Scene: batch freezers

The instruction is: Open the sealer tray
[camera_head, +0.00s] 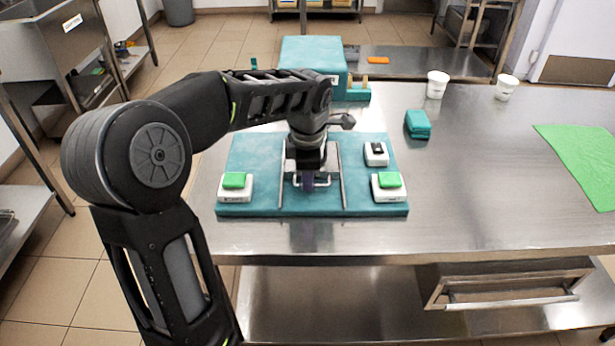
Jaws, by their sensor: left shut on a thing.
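The sealer has a flat teal base (260,155) on the steel table, with a larger teal block behind it. The sealer tray (341,185) shows as a metal frame with two long side rails in the middle of the base. My left arm reaches in from the left, and my left gripper (308,182) points down between the rails. It is shut on the tray's handle (325,183) near the front of the frame. My gripper and wrist hide the middle and back of the tray. My right gripper is not in view.
White blocks with green buttons (235,180) (389,180) stand at the base's front corners. A black switch (376,148) is behind the right one. A teal block (417,124), two white cups (437,85) (507,88) and a green cloth (585,160) lie right. Table between is clear.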

